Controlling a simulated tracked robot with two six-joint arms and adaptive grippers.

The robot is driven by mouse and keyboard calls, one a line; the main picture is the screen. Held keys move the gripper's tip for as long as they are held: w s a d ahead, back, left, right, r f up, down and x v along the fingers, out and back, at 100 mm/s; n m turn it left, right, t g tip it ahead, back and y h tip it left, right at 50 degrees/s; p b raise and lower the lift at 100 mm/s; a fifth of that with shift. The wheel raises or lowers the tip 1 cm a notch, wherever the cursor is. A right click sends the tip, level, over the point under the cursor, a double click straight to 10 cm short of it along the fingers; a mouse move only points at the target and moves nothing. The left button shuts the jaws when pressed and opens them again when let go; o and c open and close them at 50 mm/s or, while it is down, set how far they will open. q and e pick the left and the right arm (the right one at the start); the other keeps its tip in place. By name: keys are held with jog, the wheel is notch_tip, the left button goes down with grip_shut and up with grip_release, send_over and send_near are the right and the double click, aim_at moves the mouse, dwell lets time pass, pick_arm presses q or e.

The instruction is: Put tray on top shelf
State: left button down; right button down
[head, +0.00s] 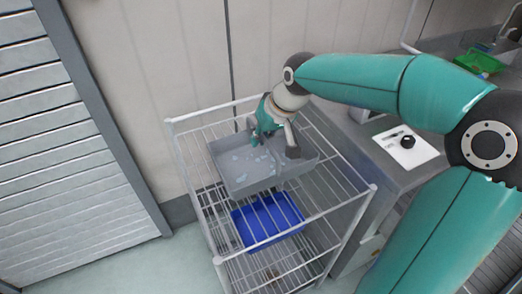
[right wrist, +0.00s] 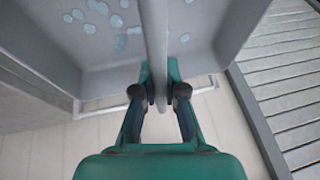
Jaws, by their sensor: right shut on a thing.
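A grey tray (head: 240,186) with a raised middle divider and pale blue spots inside is at the top level of a white wire rack (head: 362,198), within its rails. I cannot tell whether its bottom touches the top shelf. My right gripper (head: 274,146) comes from above and is shut on the tray. In the right wrist view the gripper (right wrist: 161,82) has its fingers on both sides of the tray's divider (right wrist: 155,30). My left gripper is not in view.
A blue tray (head: 266,218) lies on a lower rack shelf. Right of the rack is a counter (head: 370,124) with a white board (head: 404,150) bearing a small black object. A green basket (head: 478,62) sits farther back. A wall (head: 165,90) stands behind the rack; floor is free at front left.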

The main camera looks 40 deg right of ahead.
aim_at(255, 158)
jog(key=shift+f, duration=2.3)
jog(key=shift+f, duration=0.1)
jog(key=c, duration=1.2)
grip_release()
jog(key=shift+c, duration=0.2)
jog(key=v, duration=1.2)
